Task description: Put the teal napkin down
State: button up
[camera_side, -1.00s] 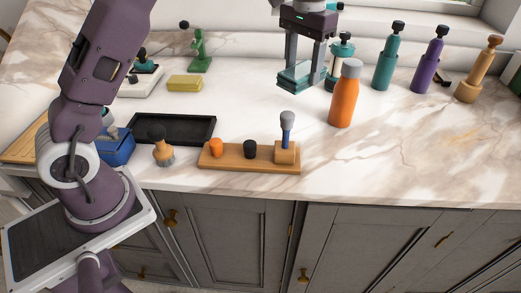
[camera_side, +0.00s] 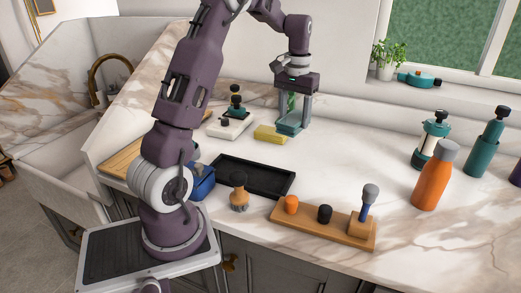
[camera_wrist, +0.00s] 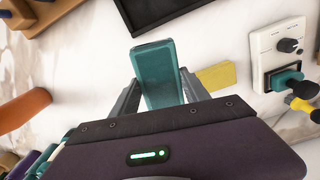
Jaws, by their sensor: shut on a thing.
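The teal napkin (camera_side: 289,124) is a folded, flat block in my gripper (camera_side: 293,117). In the wrist view the napkin (camera_wrist: 156,70) sticks out beyond the two grey fingers, which press on its sides (camera_wrist: 160,92). My gripper is shut on it and points down over the back part of the marble counter. The napkin is low, close to the counter; I cannot tell whether it touches. It is just right of a yellow block (camera_side: 271,134), which shows beside the right finger in the wrist view (camera_wrist: 216,76).
A white device (camera_side: 229,127) stands left of the yellow block. A black tray (camera_side: 253,176) lies in front. A wooden rack (camera_side: 322,228) and an orange bottle (camera_side: 435,178) are farther right. The counter right of my gripper is clear.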

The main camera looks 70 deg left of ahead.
jog(key=s+a+f+n, duration=0.1)
jog(key=s+a+n, duration=0.1)
jog(key=s+a, duration=0.35)
jog(key=f, duration=0.7)
jog(key=s+f, duration=0.1)
jog(key=f, duration=0.2)
jog(key=shift+f, duration=0.2)
jog(key=o, duration=1.5)
jog(key=shift+f, duration=0.1)
jog(key=shift+c, duration=0.2)
